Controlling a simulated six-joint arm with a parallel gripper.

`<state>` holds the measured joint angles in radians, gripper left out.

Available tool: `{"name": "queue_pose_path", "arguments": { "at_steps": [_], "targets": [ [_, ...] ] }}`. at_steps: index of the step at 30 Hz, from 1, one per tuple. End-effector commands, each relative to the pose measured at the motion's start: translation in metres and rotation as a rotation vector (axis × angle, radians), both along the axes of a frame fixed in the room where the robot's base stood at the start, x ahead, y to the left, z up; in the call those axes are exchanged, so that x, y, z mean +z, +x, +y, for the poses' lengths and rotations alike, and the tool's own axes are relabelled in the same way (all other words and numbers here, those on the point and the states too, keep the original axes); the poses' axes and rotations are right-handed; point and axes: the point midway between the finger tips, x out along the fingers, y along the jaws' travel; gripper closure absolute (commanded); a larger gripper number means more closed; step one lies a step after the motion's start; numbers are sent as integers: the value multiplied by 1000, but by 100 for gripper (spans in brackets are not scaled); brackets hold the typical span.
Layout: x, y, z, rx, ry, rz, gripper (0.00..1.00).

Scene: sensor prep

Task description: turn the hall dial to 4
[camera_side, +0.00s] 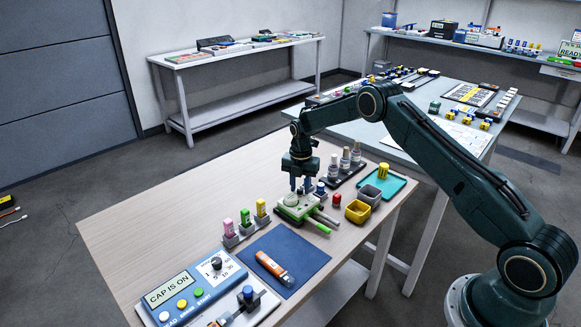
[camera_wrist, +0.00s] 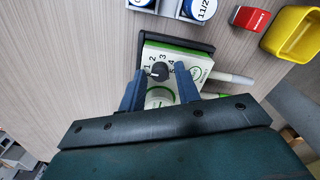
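The hall dial is a small black knob (camera_wrist: 158,73) with the numbers 1 to 4 around its far side, on the white and green face of a small device (camera_wrist: 200,58). Its pointer mark is too small to read surely. In the side view the green device (camera_side: 291,213) sits on the wooden bench, partly hidden by my gripper (camera_side: 303,186), which points down over it. In the wrist view my gripper (camera_wrist: 159,82) is open, its blue fingers on either side of the knob with gaps to it. I cannot tell how high the fingertips are above the face.
A yellow bin (camera_side: 358,211), a grey bin (camera_side: 370,195) and a red block (camera_side: 337,199) stand right of the device. A rack of bottles (camera_side: 345,165) is behind it. A holder with colored plugs (camera_side: 245,228) and a blue mat (camera_side: 300,250) lie in front. The bench's left is clear.

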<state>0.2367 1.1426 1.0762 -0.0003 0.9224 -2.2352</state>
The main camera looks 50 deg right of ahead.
Motion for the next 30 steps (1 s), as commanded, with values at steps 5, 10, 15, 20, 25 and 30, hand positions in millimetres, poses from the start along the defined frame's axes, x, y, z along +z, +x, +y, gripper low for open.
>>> {"name": "queue_pose_path", "arguments": {
  "at_steps": [5,10,15,20,25,30],
  "targets": [
    [0,0,0,0,0,0,100],
    [0,0,0,-3,0,0,100],
    [0,0,0,-26,0,0,100],
    [0,0,0,-82,0,0,100],
    [0,0,0,-183,0,0,100],
    [0,0,0,-320,0,0,100]
  ]
}}
